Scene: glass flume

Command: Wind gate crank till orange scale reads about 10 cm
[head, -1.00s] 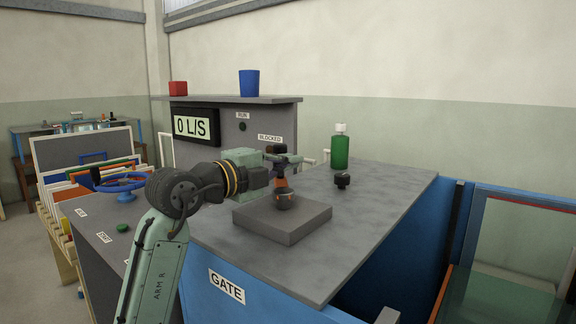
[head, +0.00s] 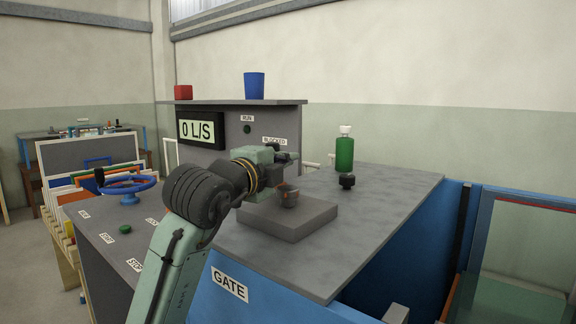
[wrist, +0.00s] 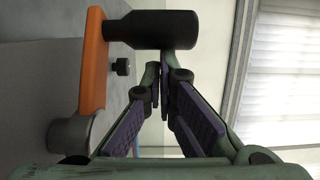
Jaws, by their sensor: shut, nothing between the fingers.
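The gate crank shows in the wrist view as an orange arm (wrist: 93,65) on a grey round hub (wrist: 72,136), with a black handle (wrist: 152,30) sticking out from the arm's far end. In the head view the crank's hub end (head: 289,198) sits on a low grey block (head: 290,222), and my arm hides most of the rest. My gripper (wrist: 163,78) is shut and empty, its fingertips beside the black handle and apart from the orange arm. I see no orange scale in either view.
A green bottle (head: 344,155) and a black knob (head: 347,181) stand on the grey bench top (head: 385,205). Behind is a panel with a "0 L/S" display (head: 201,129). A blue handwheel (head: 128,186) is at left. The bench top's right part is clear.

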